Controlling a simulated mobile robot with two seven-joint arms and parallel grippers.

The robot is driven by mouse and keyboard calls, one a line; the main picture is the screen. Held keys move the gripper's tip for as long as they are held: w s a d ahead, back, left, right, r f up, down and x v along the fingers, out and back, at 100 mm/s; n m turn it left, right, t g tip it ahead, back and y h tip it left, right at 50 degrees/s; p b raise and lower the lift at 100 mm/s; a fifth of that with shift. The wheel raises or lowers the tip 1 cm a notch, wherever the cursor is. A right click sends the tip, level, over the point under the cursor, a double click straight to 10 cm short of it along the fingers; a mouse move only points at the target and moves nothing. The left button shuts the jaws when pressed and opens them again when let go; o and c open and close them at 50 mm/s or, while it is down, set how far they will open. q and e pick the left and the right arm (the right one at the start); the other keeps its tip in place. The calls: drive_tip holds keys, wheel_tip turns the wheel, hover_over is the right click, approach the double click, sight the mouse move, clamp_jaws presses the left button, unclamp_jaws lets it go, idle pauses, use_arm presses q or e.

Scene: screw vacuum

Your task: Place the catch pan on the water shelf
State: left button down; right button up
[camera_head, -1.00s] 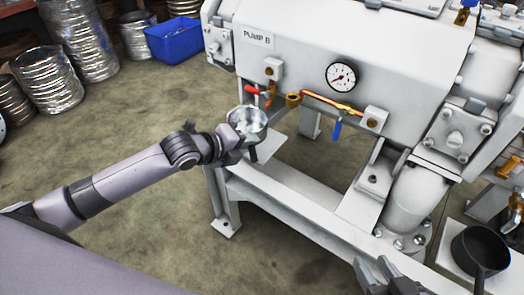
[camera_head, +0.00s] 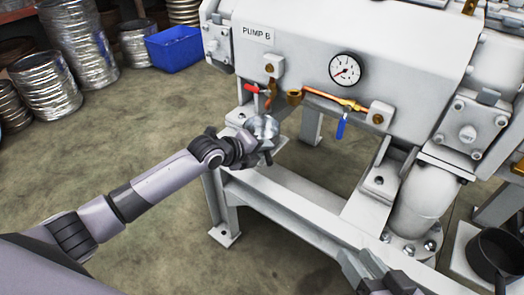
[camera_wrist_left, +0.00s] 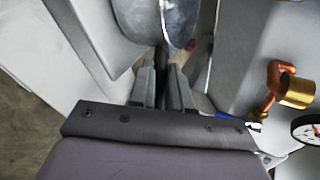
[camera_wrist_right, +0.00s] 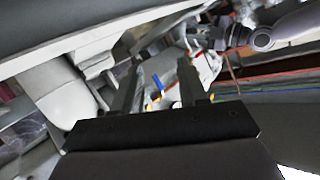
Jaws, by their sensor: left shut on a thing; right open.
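The catch pan, a silver round metal pan (camera_head: 263,127), is in my left gripper (camera_head: 262,152), in front of the machine's lower left side. In the left wrist view, the fingers (camera_wrist_left: 162,85) are shut on its dark handle (camera_wrist_left: 163,58), with the pan (camera_wrist_left: 165,14) beyond them. A pale shelf plate (camera_head: 238,116) shows beside and behind the pan, below the red-handled valve (camera_head: 257,90). The pan and gripper partly cover it, so I cannot tell whether they touch. My right gripper (camera_head: 367,265) is open and empty at the bottom of the head view.
A black pan (camera_head: 497,252) sits on a pale plate (camera_head: 462,250) at the right. Copper piping, a blue handle (camera_head: 341,126) and a gauge (camera_head: 345,69) are on the machine's front. A frame rail (camera_head: 290,215) runs below.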

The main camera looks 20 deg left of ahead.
use_arm(q)
drive_tip(key=c, duration=1)
unclamp_jaws()
drive_tip(key=shift+c, duration=0.2)
drive_tip(key=shift+r, duration=0.1)
